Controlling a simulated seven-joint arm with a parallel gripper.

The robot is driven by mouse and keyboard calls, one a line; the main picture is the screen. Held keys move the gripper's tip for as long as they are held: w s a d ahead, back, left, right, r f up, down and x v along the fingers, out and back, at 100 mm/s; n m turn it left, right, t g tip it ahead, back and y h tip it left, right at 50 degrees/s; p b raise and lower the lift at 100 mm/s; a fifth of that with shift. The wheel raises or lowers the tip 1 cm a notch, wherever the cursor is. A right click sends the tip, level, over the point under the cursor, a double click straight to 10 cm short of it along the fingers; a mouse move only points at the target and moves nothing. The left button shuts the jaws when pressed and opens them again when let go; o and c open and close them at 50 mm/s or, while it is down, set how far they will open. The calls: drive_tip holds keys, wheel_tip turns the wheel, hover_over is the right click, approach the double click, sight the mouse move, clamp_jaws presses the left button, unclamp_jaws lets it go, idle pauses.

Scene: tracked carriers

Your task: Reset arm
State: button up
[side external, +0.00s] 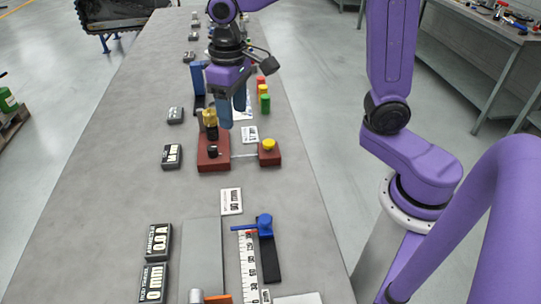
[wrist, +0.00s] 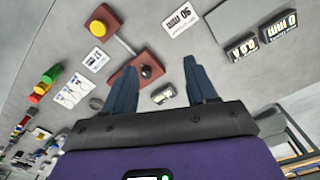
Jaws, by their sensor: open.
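My gripper (side external: 232,118) hangs over the bench with its two dark blue fingers apart and nothing seen between them. It also shows open in the wrist view (wrist: 162,66). Just in front of it in the side view is a dark red block (side external: 207,164) with a black knob and a brass-coloured part. A thin rod joins it to a smaller red block (side external: 269,160) with a yellow button. Both blocks also show in the wrist view, the knob block (wrist: 122,79) partly behind a finger and the yellow-button block (wrist: 105,17) clear of it.
The long grey bench (side external: 120,130) carries dark number displays (side external: 157,242), white labels (side external: 231,201), a ruler (side external: 249,268) beside a blue-knobbed slide (side external: 265,226), and a red, yellow and green stack (side external: 264,92). A blue upright (side external: 198,80) stands behind the knob block. The bench's left side is mostly clear.

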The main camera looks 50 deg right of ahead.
drive_tip(key=s+d+f+n, duration=0.1)
drive_tip(key=s+d+n, duration=0.2)
drive_tip(key=s, duration=0.8)
drive_tip(key=s+d+f+n, duration=0.2)
drive_tip(key=s+d+n, duration=0.2)
drive_tip(key=s, duration=0.7)
drive_tip(key=shift+s+d+f+n, duration=0.2)
drive_tip(key=shift+f+n, duration=0.1)
drive_tip(key=shift+n, duration=0.8)
drive_tip(key=shift+w, duration=0.1)
